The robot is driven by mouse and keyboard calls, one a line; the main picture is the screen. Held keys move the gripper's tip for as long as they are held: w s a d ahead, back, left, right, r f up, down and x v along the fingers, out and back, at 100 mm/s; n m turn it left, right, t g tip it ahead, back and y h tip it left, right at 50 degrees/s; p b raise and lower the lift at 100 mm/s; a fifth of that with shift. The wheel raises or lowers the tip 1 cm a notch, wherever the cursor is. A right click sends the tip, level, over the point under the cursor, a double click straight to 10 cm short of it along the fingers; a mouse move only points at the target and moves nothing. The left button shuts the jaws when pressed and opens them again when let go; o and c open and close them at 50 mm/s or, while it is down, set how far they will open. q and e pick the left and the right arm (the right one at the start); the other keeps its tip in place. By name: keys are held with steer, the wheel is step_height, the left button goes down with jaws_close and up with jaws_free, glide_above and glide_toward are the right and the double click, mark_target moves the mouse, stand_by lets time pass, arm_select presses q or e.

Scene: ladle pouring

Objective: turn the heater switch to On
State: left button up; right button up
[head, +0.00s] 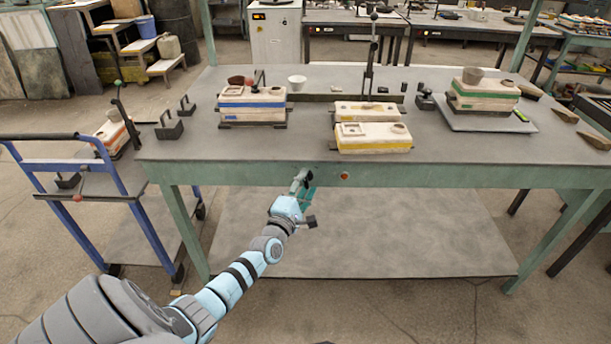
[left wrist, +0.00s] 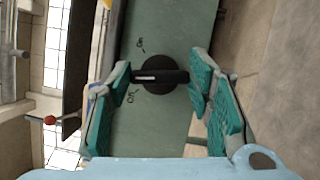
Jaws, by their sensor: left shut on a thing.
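The heater switch is a black round knob with a bar grip (left wrist: 160,77) on the green front panel (left wrist: 155,120) in the left wrist view. A white mark lies along the bar's left part and points left in the picture, between the "On" lettering above and the "Off" lettering below. My left gripper (left wrist: 160,78) has its teal fingers at the two ends of the bar and is shut on it. In the head view, my left gripper (head: 302,188) is at the table's front apron and hides the switch. My right gripper is not in view.
A small orange-red round piece (head: 344,176) sits on the apron right of my gripper. On the grey tabletop (head: 270,145) stand several moulds, including a yellow-marked one (head: 373,147). A blue cart (head: 125,185) stands at the left.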

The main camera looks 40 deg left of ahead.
arm_select(q)
steer(key=m+g+p, duration=0.1)
steer(key=m+p, duration=0.1)
steer(key=p, duration=0.2)
steer(key=m+g+p, duration=0.1)
steer(key=m+p, duration=0.2)
steer(key=p, duration=0.1)
steer(key=r+m+g+p, duration=0.1)
steer(key=m+p, duration=0.1)
steer(key=p, duration=0.2)
steer(key=shift+m, duration=0.3)
steer(key=shift+w+f+m+g+y+p, duration=0.1)
steer(key=shift+f+m+g+y+p, duration=0.2)
steer(key=shift+m+g+p, duration=0.75)
steer(key=shift+t, duration=0.35)
steer(key=o, duration=1.1)
steer(key=shift+o, duration=0.2)
steer(key=s+d, duration=0.4)
steer(key=s, duration=0.8)
steer(key=shift+s+d+r, duration=0.15)
steer(key=shift+d, duration=0.25)
